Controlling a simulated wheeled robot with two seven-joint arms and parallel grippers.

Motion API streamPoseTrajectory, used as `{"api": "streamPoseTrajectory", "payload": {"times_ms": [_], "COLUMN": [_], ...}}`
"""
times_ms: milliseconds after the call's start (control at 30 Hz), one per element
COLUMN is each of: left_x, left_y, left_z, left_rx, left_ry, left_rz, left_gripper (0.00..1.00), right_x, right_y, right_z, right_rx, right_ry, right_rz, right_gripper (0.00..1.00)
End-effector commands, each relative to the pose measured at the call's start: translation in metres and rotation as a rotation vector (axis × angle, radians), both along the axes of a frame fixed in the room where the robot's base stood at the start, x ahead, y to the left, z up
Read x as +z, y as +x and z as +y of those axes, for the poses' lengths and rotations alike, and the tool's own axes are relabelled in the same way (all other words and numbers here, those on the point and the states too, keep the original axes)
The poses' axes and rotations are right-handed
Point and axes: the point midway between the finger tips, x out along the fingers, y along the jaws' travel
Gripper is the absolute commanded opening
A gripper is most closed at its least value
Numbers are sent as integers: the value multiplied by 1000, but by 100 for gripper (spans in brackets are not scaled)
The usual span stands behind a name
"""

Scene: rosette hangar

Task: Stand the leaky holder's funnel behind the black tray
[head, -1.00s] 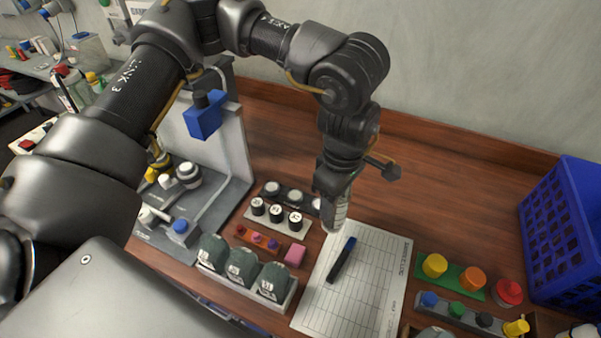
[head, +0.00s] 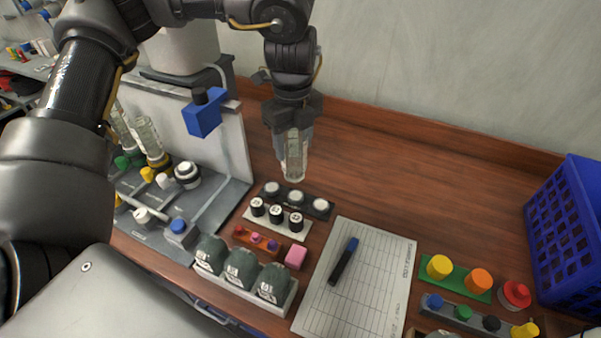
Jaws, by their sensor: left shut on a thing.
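My left gripper (head: 292,122) points down and is shut on a clear, upright cylindrical funnel (head: 294,162) with faint markings. The funnel is beyond the black tray (head: 308,205), which holds several pale round discs. I cannot tell whether the funnel's lower end touches the wooden bench. At the left, a grey filtration stand has a holder with a green base (head: 122,162) and one with a yellow base (head: 159,160), each carrying a clear funnel. A white and grey holder (head: 187,175) there has no funnel on it. My right gripper is not in view.
In front of the black tray are a white rack (head: 257,224) of black-capped vials, a pink block (head: 296,257) and dark-green bottles. A sheet (head: 375,262) with a marker, colored caps and a blue crate (head: 570,240) are to the right. The bench behind is clear.

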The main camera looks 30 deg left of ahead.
Motion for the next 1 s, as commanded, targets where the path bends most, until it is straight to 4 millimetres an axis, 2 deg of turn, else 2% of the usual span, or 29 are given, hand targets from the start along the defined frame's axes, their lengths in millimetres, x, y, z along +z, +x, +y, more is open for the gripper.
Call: {"api": "streamPoseTrajectory", "payload": {"times_ms": [267, 367, 633, 800, 1000], "left_x": [-2, -9, -39, -71, -91], "left_y": [7, 23, 86, 110, 124], "left_z": [4, 11, 36, 45, 50], "left_rx": [46, 49, 48, 43, 41], "left_ry": [-1, 1, 0, 3, 2], "left_rz": [3, 4, 3, 4, 1], "left_gripper": [18, 18, 18, 18, 18], "right_x": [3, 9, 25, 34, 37], "right_y": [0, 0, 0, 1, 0], "right_z": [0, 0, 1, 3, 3], "right_rx": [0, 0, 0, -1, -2], "right_ry": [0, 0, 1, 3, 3], "right_rz": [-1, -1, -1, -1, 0], "right_gripper": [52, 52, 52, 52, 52]}}
